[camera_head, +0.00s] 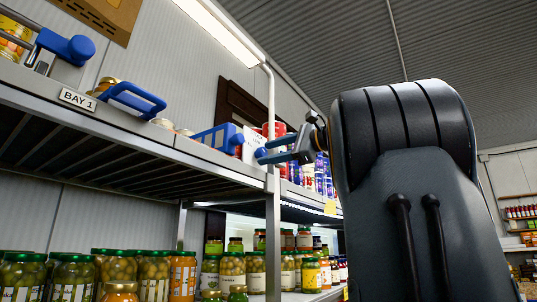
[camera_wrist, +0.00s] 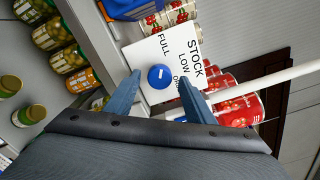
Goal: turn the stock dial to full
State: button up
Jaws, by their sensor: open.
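The stock dial (camera_wrist: 160,77) is a round blue knob with a short white mark, on a white card (camera_wrist: 148,52) lettered STOCK, FULL, LOW and a partly hidden third word. FULL stands above the knob and LOW to its upper right in the wrist view. I cannot tell clearly which word the mark points to. My gripper (camera_wrist: 160,75) is open, with one finger on each side of the knob; contact is unclear. In the head view my gripper (camera_head: 276,154) is at the shelf edge near the card (camera_head: 252,145), and my arm hides part of that area.
Red tins (camera_wrist: 238,107) stand close behind the card. A pale post (camera_head: 271,110) rises beside my gripper. Several jars (camera_head: 155,270) fill the lower shelf.

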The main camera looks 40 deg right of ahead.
jog(key=b+v, duration=0.1)
jog(key=v, duration=0.5)
jog(key=shift+s, duration=0.35)
jog(key=shift+d, duration=0.2)
